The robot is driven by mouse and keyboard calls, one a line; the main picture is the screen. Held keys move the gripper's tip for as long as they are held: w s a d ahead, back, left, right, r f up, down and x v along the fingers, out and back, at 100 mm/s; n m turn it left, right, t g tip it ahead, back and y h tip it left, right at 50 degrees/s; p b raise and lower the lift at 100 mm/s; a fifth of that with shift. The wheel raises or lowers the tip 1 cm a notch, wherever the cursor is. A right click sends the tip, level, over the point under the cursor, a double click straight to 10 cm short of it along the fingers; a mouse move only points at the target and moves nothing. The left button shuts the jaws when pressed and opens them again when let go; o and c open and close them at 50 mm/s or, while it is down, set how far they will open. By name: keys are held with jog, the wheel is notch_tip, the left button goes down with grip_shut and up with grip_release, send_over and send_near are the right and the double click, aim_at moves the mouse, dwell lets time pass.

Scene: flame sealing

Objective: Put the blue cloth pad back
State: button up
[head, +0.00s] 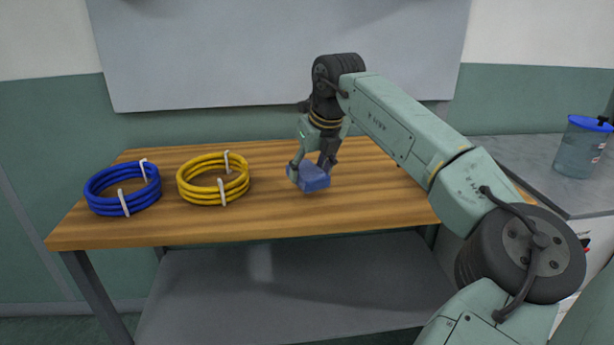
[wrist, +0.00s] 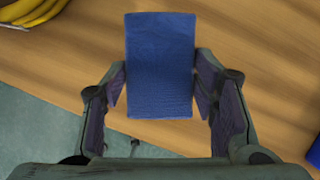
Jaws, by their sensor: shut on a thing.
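The blue cloth pad (head: 313,180) is between the fingers of my gripper (head: 310,164), over the right-middle part of the wooden table. In the wrist view the pad (wrist: 160,65) is a flat blue rectangle reaching out past the fingertips, and my gripper (wrist: 161,88) has a finger against each long side. The gripper points down. I cannot tell whether the pad touches the tabletop or hangs just above it. No marked place for the pad can be made out.
A blue hose coil (head: 123,188) and a yellow hose coil (head: 214,179) lie on the wooden table (head: 250,227), left of my gripper. A blue-lidded clear container (head: 580,148) stands on the grey counter at right. An unidentified blue thing (wrist: 314,155) shows at the wrist view's right edge.

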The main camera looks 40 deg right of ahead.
aim_at(309, 172)
jog(key=shift+w+f, duration=0.15)
jog(key=shift+w, duration=0.45)
notch_tip(309, 172, down, 3)
jog(key=shift+f+p, duration=0.15)
jog(key=shift+p, duration=0.35)
jog(key=o, duration=1)
jog(key=shift+s, duration=0.1)
jog(key=shift+o, duration=0.2)
jog(key=p+v, duration=0.5)
jog(key=v, duration=0.7)
jog(key=shift+a, duration=0.1)
